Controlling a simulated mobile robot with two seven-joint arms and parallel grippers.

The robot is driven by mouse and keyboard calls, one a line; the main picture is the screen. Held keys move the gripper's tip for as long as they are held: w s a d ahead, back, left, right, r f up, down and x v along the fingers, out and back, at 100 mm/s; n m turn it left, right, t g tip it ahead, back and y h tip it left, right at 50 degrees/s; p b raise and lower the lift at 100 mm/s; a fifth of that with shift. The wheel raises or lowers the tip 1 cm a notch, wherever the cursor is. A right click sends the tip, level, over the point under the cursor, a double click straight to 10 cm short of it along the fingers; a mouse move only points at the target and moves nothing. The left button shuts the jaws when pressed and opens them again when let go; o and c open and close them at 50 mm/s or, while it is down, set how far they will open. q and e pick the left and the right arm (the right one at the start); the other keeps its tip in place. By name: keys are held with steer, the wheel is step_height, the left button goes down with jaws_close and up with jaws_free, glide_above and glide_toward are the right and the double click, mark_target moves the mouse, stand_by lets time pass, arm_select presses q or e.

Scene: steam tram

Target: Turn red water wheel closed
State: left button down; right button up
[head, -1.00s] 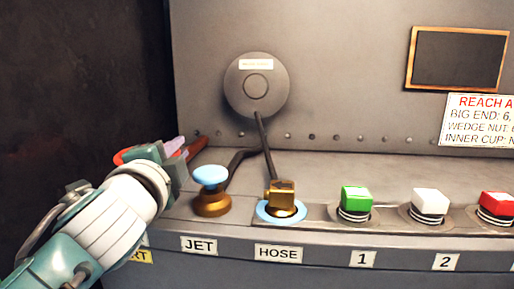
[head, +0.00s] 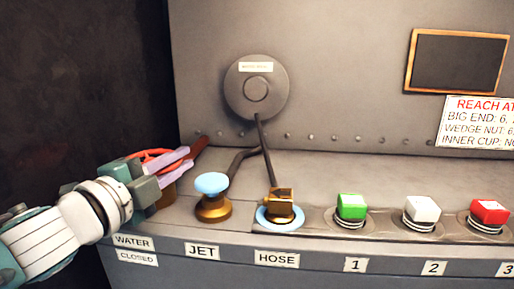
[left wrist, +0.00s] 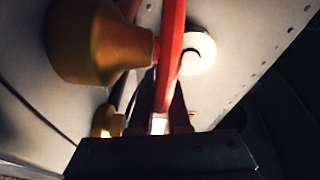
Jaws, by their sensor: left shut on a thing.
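The red water wheel (head: 148,155) is at the left end of the console, partly hidden behind my left gripper (head: 186,160). My left gripper is shut on its rim, its lilac fingers pointing right. In the left wrist view the red rim (left wrist: 171,45) runs between the fingers (left wrist: 160,122), beside a brass body (left wrist: 95,42). Below the wheel, one label reads WATER (head: 133,242) and the white one under it reads CLOSED (head: 137,260). My right gripper is not in view.
A brass valve with a pale blue top (head: 212,185) stands close to the right of my gripper, above the JET label. The HOSE valve (head: 280,200) and green (head: 350,208), white (head: 421,209) and red (head: 489,212) buttons follow. A dark wall (head: 80,80) is at left.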

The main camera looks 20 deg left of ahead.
arm_select(q)
steer(key=shift+s+f+m+h, duration=0.15)
steer(key=shift+s+m+h, duration=0.2)
steer(key=shift+m+h, duration=0.55)
steer(key=shift+d+h, duration=0.1)
steer(key=shift+h, duration=0.3)
steer(key=c, duration=0.9)
jaws_free()
step_height(320, 180, up, 20)
steer(key=p, duration=0.4)
